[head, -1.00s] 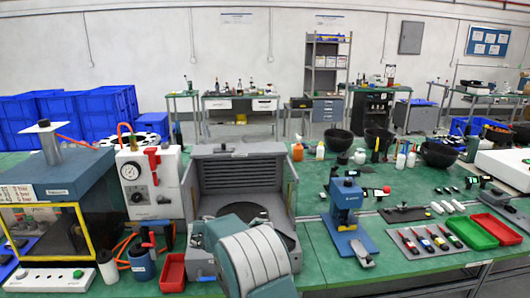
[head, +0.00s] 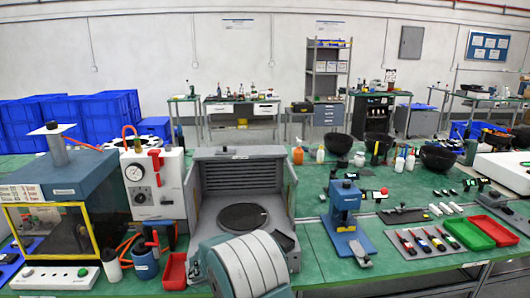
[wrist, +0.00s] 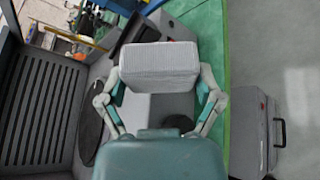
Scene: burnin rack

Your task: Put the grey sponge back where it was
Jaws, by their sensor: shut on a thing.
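The grey sponge (wrist: 155,67), a pale ribbed block, is held between the fingers of my gripper (wrist: 160,84) in the wrist view. The fingers press on its left and right sides. In the head view my arm covers the lower middle, and neither gripper nor sponge can be made out. A grey open-fronted bay (head: 240,170) with a slatted back and a dark round plate (head: 243,216) stands behind my arm. In the wrist view the slatted panel (wrist: 38,110) and dark plate (wrist: 91,125) are left of the sponge.
A blue press (head: 345,215) stands right of the bay; a gauge box (head: 155,180) stands left. A small red tray (head: 174,272) lies at the front. Red (head: 493,229) and green (head: 468,233) trays are at right. A grey case (wrist: 252,132) is on the floor beyond the table edge.

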